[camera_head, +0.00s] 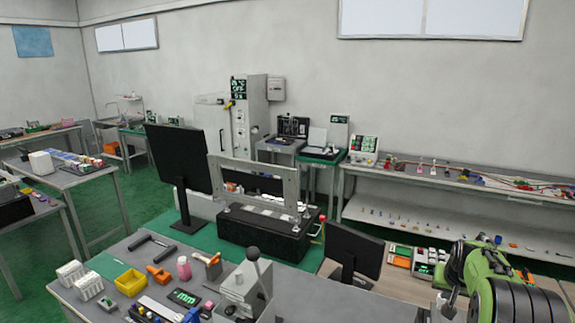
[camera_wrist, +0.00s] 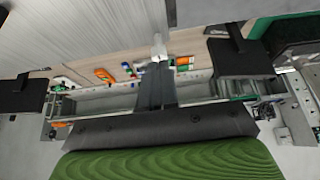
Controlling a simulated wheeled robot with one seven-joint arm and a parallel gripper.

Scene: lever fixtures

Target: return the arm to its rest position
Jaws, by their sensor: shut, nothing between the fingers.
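My arm (camera_head: 490,275), green with dark grey ribbed parts, is at the lower right of the head view, folded close to the camera. My gripper (camera_wrist: 157,70) shows in the wrist view as dark fingers closed together, with nothing visible between them. It is apart from the fixtures. In the head view, a grey lever with a dark ball knob (camera_head: 253,254) rises from a grey box (camera_head: 238,288) on the front table. A black fixture (camera_head: 262,232) with a grey frame stands behind it, with a red-tipped handle (camera_head: 322,219) at its right.
A monitor (camera_head: 352,250) stands left of my arm, and a larger one (camera_head: 183,160) stands farther left. The front table (camera_head: 325,300) holds a yellow bin (camera_head: 131,282) and tools. A long bench (camera_head: 460,182) runs along the back wall. Green floor lies open at left.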

